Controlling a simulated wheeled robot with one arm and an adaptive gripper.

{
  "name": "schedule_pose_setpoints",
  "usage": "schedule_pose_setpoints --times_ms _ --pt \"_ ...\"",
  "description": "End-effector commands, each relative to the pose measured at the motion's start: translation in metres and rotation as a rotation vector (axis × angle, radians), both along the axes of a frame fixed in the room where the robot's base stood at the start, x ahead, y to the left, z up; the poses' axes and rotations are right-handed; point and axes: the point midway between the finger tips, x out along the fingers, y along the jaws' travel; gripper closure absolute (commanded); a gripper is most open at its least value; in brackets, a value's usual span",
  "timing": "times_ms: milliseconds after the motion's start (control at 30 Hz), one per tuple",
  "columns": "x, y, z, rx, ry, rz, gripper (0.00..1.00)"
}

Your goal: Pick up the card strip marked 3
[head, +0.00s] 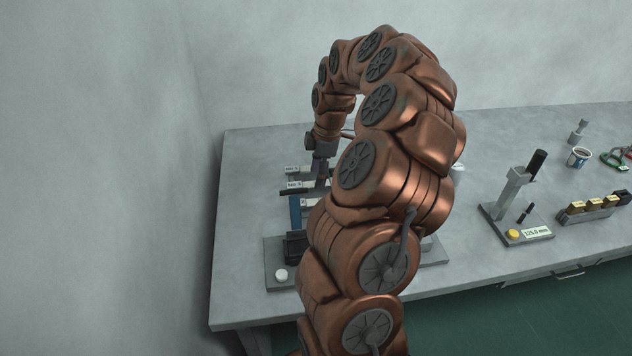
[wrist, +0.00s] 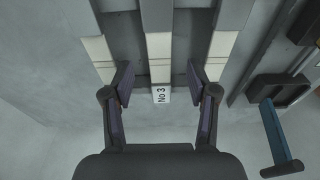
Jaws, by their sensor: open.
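The card strip marked 3 (wrist: 158,45) is the middle of three grey strips with cream bands in the wrist view. Its near end lies between my fingers, by a white label reading "No 3" (wrist: 161,95). My gripper (wrist: 159,76) is open, one finger on each side of the strip, with gaps on both sides. I cannot tell its height above the strip. In the head view my gripper (head: 320,166) is over the left part of the table, and my arm hides much of the strips.
Other strips lie left (wrist: 98,55) and right (wrist: 222,45). A blue-handled device (wrist: 276,130) stands at the right; its blue part (head: 295,210) shows in the head view. A gauge stand (head: 515,185), a cup (head: 578,157) and a block rack (head: 590,212) stand further right on the table (head: 250,150).

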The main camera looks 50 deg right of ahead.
Motion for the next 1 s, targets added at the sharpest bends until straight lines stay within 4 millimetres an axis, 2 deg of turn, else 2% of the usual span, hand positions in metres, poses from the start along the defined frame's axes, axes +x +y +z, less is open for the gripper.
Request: schedule_pose_setpoints --times_ms 133,367,867,1000 --pt "0.0012 0.0019 -0.0129 0.000 -0.001 0.000 0.42" --pt "0.0016 0.0018 -0.0145 -0.001 -0.003 -0.001 0.43" --pt "0.0016 0.0020 -0.0146 0.000 -0.002 0.000 0.95" --pt "0.0017 0.0021 -0.0146 0.000 -0.002 0.000 0.95"
